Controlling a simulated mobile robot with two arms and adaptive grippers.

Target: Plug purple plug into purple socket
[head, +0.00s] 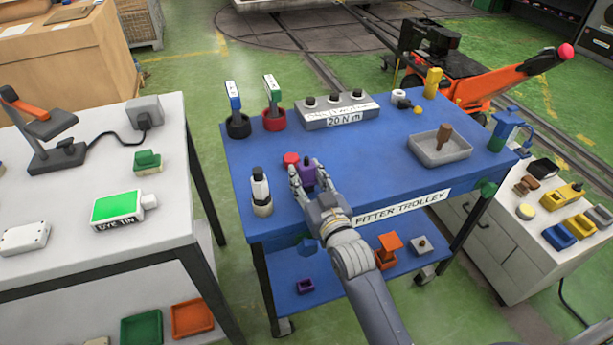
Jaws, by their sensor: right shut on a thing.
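My right gripper (303,170) is shut on a purple plug (309,174) above the front of the blue trolley top (350,170). The fingers cover part of the plug, and I cannot tell whether it touches the top. A small purple piece with a dark hollow, which looks like the purple socket (306,286), sits on the trolley's lower shelf, left of my right arm. It is apart from the plug. My left gripper is not in view.
A white bottle (260,193) and a red knob (291,159) stand close to my right gripper. A grey tray (427,152) is further right. An orange piece (388,247) is on the lower shelf. A white bench (90,250) is left.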

